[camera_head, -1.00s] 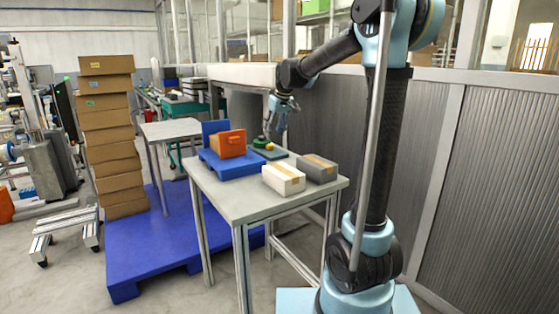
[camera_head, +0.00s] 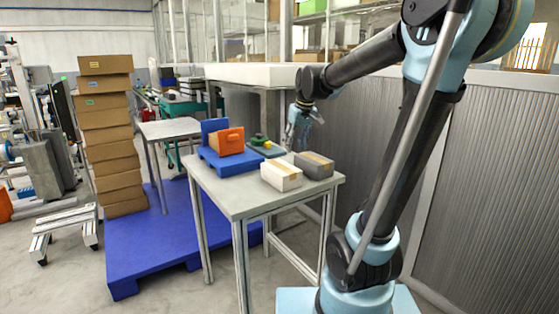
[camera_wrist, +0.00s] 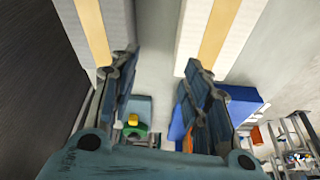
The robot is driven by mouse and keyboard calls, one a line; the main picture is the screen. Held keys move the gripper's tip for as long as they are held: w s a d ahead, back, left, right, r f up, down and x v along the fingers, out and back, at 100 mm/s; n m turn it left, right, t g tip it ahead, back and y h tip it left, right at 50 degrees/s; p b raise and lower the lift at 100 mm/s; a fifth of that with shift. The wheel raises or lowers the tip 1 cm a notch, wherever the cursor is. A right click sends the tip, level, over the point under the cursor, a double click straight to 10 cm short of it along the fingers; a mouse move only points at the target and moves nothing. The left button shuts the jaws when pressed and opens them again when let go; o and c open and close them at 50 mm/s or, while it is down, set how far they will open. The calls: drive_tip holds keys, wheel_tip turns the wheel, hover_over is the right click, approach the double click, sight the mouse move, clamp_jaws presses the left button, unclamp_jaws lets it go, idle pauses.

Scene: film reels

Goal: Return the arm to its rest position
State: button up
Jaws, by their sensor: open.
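My gripper (camera_head: 300,132) is in the head view at the table's far right edge, raised above the surface and apart from the boxes. In the wrist view its two blue-grey fingers (camera_wrist: 160,63) are spread with nothing between them. My arm reaches from the base at the right up and over to the left, with the elbow cut off at the top of the head view.
A ribbed wall (camera_head: 490,190) stands behind my arm.

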drive_tip(key=s+d+f+m, duration=0.1)
drive_tip(key=s+d+f, duration=0.3)
drive_tip(key=s, duration=0.5)
drive_tip(key=s+d+f+m+h, duration=0.1)
drive_tip(key=s+d+f, duration=0.3)
drive_tip(key=s+f, duration=0.4)
drive_tip(key=s+d+f+m+g, duration=0.1)
drive_tip(key=s+d+f, duration=0.3)
drive_tip(key=s, duration=0.6)
wheel_tip(320, 180, down, 2)
drive_tip(key=shift+s+d+f+m+h, duration=0.3)
drive_tip(key=shift+s+d+m, duration=0.1)
drive_tip(key=shift+m, duration=0.5)
drive_tip(key=shift+w+f, duration=0.15)
drive_tip(key=shift+w, duration=0.3)
